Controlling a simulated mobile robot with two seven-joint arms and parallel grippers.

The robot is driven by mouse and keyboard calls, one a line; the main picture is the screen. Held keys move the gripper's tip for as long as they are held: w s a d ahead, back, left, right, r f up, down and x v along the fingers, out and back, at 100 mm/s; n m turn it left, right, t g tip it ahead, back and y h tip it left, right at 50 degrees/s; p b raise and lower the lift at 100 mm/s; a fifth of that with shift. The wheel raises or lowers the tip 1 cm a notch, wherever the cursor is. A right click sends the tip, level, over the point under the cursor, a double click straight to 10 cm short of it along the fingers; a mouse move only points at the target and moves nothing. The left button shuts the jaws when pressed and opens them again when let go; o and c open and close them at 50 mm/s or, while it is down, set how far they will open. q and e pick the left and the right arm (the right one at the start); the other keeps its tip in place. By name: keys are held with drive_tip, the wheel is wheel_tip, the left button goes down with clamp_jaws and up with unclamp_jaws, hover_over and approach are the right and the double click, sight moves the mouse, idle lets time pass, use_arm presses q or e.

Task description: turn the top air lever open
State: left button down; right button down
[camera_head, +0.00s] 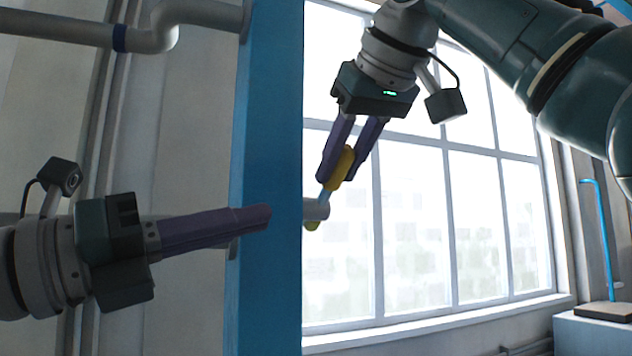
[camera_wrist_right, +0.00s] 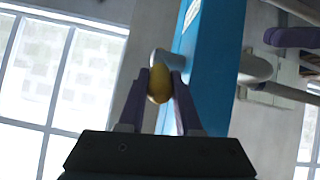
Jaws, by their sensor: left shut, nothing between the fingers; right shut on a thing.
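The lever leans up and to the right from the stub. My right gripper (camera_head: 347,160) is shut on the yellow handle; in the right wrist view the handle (camera_wrist_right: 160,84) shows between both fingertips. My left gripper (camera_head: 266,216) is shut and empty, with its purple fingers in front of the blue column. A small yellow part (camera_head: 312,225) shows just below the stub, partly hidden.
The blue column (camera_head: 270,120) stands upright between my two grippers. A grey pipe (camera_head: 180,18) runs to it at upper left. A large window (camera_head: 430,210) fills the right side. A blue hooked stand (camera_head: 603,240) on a dark base is at far right.

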use_arm(q)
drive_tip(key=w+d+r, duration=0.4)
drive_tip(key=w+d, duration=0.2)
drive_tip(key=d, duration=0.1)
drive_tip(key=shift+d+r, duration=0.25)
drive_tip(key=shift+r, duration=0.15)
